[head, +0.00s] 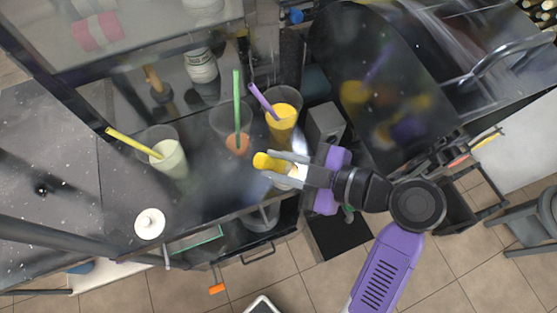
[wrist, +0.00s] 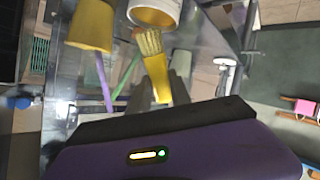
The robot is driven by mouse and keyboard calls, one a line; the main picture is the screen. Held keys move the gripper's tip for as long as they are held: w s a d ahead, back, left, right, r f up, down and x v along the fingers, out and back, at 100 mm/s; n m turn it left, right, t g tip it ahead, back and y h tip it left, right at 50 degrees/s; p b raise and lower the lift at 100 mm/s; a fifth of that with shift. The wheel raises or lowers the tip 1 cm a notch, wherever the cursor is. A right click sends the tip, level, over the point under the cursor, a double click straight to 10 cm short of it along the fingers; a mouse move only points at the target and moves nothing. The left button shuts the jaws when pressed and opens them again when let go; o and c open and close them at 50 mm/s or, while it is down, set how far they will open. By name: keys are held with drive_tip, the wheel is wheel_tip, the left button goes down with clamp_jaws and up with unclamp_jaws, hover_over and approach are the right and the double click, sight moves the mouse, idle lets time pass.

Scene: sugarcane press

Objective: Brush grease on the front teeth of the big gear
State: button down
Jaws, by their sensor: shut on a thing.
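My gripper (head: 284,163) is shut on a brush with a yellow handle (wrist: 159,80), above the dark counter. The brush's tan bristles (wrist: 150,42) point away from my gripper, toward a white can (wrist: 155,13) with a brownish inside. The bristles appear just short of the can's rim in the wrist view; I cannot tell whether they touch it. In the head view the fingers partly hide a white object below them. I cannot make out the big gear in either view.
Glasses with straws stand close by: one with yellow drink (head: 283,122), one with a green straw (head: 237,110), and one with pale drink (head: 169,160). A white round lidded thing (head: 149,224) sits near the counter's front edge. A dark machine panel (head: 380,75) stands at the right.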

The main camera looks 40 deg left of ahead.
sight(279, 172)
drive_tip(key=shift+f+b, duration=0.9)
drive_tip(key=shift+b, duration=0.05)
idle(2.5)
drive_tip(key=shift+r, duration=0.1)
drive_tip(key=shift+r+p, duration=2.05)
drive_tip(key=shift+r, duration=1.55)
drive_tip(key=shift+s, duration=0.1)
